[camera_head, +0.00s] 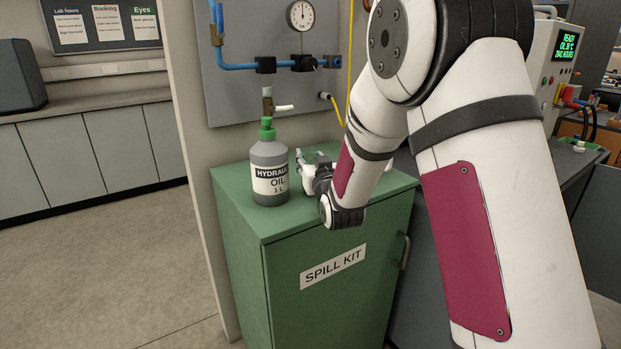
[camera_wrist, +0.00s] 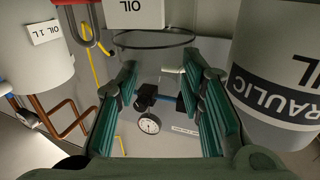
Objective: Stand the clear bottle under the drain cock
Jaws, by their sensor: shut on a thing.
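The drain cock (camera_head: 267,103), a short brown pipe with a white lever, hangs below the blue pipe on the grey panel. A grey hydraulic oil bottle (camera_head: 267,172) with a green cap stands upright on the green cabinet; in this view its cap overlaps the cock's lower end. My gripper (camera_head: 316,160) is low over the cabinet top, right of that bottle. In the wrist view its teal fingers are shut on the clear bottle, of which I make out only a thin round outline (camera_wrist: 155,46). In the head view the clear bottle is too indistinct to tell.
The green spill kit cabinet (camera_head: 236,212) has bare top at its front left. A pressure gauge (camera_head: 300,15) and a yellow hose (camera_head: 337,112) are on the panel. In the wrist view, labelled oil containers crowd the left (camera_wrist: 38,62) and right (camera_wrist: 282,85).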

